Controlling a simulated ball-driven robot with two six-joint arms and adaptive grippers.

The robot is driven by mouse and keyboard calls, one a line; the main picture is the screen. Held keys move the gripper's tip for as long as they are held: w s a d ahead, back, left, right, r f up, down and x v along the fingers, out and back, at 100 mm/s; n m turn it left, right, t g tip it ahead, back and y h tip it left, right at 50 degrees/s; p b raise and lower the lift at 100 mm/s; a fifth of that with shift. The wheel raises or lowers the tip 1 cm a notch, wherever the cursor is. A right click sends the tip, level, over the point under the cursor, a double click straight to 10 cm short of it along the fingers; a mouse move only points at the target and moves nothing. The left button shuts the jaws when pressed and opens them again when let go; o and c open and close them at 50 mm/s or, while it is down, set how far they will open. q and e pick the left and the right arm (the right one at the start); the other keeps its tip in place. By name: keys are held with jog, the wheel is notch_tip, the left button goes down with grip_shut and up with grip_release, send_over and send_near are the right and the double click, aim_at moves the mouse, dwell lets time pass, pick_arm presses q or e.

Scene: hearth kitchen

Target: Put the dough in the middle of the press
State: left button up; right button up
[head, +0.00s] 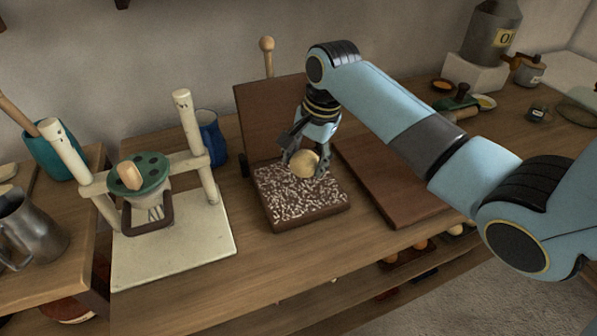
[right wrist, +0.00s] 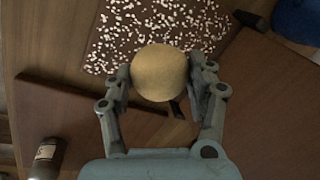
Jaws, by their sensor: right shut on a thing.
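The dough (head: 304,164) is a pale tan ball; it also shows in the right wrist view (right wrist: 160,72). My right gripper (head: 303,157) is shut on it, with one finger on each side, as the right wrist view (right wrist: 160,82) shows. The press (head: 301,208) has a dark brown base with a white-speckled top, and a brown board (head: 262,110) stands up behind it. The dough is over the far part of the speckled top, right of its centre line; I cannot tell whether it touches. My left gripper is out of view.
A flat brown board (head: 392,184) lies right of the speckled base. A cream frame with a green disc (head: 149,172) stands to the left, with a blue mug (head: 211,138) behind it. Small bowls and a grey canister (head: 490,35) are at the far right.

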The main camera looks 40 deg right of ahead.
aim_at(302, 166)
jog(key=shift+w+a+f, duration=0.35)
jog(key=shift+w+f, duration=0.15)
jog(key=shift+w, duration=0.25)
jog(key=x, duration=0.3)
jog(key=shift+s+d+f, duration=0.1)
jog(key=shift+s+f, duration=0.1)
jog(key=shift+s, duration=0.15)
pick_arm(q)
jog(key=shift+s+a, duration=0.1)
pick_arm(e)
jog(key=shift+f, duration=0.3)
jog(key=shift+f, duration=0.15)
jog(key=o, duration=0.8)
jog(key=shift+o, duration=0.2)
jog(key=shift+d+r, duration=0.1)
jog(key=shift+r, duration=0.35)
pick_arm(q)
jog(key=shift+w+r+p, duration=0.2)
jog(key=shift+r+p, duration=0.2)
pick_arm(e)
jog(key=v, duration=1.1)
jog(key=shift+s+r, duration=0.1)
jog(key=shift+r, duration=0.1)
